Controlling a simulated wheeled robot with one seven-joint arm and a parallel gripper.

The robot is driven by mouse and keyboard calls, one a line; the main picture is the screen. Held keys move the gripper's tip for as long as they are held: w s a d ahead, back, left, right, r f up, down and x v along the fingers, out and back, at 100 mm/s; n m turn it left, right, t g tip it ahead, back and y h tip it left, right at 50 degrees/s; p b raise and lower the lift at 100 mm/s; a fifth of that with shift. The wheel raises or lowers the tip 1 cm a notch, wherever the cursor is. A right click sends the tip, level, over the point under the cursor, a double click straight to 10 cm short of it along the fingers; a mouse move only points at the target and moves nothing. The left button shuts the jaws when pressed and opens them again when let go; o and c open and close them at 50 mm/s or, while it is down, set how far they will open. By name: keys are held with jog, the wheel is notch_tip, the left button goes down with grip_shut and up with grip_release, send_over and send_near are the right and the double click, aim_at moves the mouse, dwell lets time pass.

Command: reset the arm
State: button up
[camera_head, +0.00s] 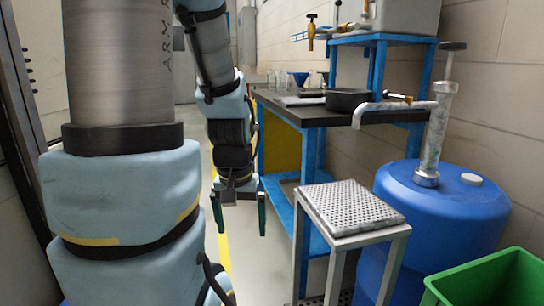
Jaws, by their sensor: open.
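My arm hangs down at the left and middle of the view. My gripper (239,222) points downward at its end, left of the blue workbench and above the floor. Its two dark green fingers are apart, with nothing between them.
A blue-framed bench with a dark top (300,113) holds a black pan (348,99) and several glass jars. A perforated metal stand (352,207) is right of my gripper. A blue drum (440,215) with a pump and a green bin (490,280) stand at the right. Floor around my gripper is clear.

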notch_tip(320, 180, up, 24)
jog(key=p, duration=2.2)
jog(key=shift+f, duration=0.2)
